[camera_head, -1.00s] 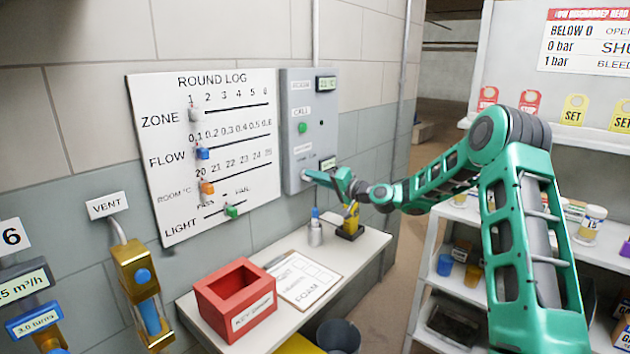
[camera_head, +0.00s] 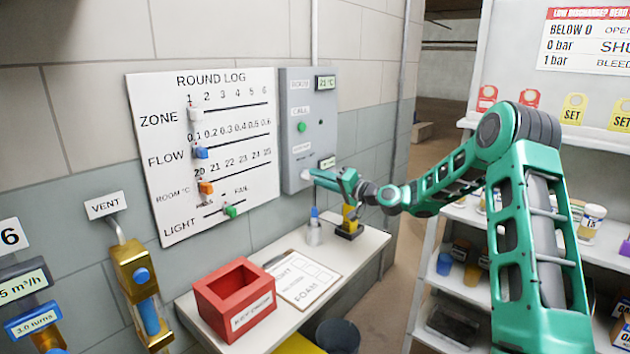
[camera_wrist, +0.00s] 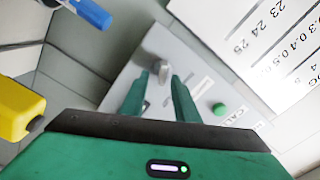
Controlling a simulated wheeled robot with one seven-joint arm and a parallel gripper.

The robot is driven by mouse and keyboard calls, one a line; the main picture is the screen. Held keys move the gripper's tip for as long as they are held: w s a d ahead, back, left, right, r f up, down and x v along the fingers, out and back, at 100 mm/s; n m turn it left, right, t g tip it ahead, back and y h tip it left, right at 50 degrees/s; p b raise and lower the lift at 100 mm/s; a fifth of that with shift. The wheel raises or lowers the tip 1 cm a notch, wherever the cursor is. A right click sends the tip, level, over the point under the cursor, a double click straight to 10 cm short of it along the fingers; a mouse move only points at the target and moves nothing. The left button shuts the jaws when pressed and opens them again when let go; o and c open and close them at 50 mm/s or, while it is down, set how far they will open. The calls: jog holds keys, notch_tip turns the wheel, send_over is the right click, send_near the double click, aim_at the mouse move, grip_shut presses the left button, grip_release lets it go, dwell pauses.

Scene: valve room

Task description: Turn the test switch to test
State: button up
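A grey panel (camera_head: 310,120) hangs on the wall, with a green button (camera_head: 302,127) and small displays. A grey rotary knob (camera_wrist: 160,70) low on the panel shows in the wrist view; it looks like the test switch. In the head view my gripper (camera_head: 314,174) is at the panel's lower part and largely hides the knob. In the wrist view the green fingers of my gripper (camera_wrist: 160,84) are apart, and the knob shows in the gap at their tips. I cannot tell whether they touch it. The switch's label is too small to read.
A round log board (camera_head: 205,155) is left of the panel. Below is a shelf with a red box (camera_head: 235,300), a clipboard (camera_head: 305,278), a pen cup (camera_head: 314,233) and a yellow-and-black object (camera_head: 350,222). Shelving (camera_head: 440,300) stands at right.

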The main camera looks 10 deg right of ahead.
jog(key=v, duration=0.8)
jog(key=shift+s+d, duration=0.15)
jog(key=shift+d, duration=0.1)
jog(key=shift+a, duration=0.1)
jog(key=s+f+n+g+h, duration=0.2)
jog(key=s+f+g+h, duration=0.1)
jog(key=s, duration=0.4)
jog(key=s+f+n+g+h, duration=0.1)
jog(key=s+f+g+h, duration=0.2)
jog(key=s, duration=0.4)
jog(key=s+d+m+g+h, duration=0.1)
jog(key=s+d+g, duration=0.2)
jog(key=s, duration=1)
jog(key=s+d+m+g+h, duration=0.2)
jog(key=s+d+g, duration=0.1)
jog(key=s, duration=1.1)
jog(key=s+d+m+g+h, duration=0.1)
jog(key=s+d, duration=0.3)
jog(key=s, duration=1)
jog(key=shift+d+g, duration=0.4)
jog(key=shift+g, duration=0.5)
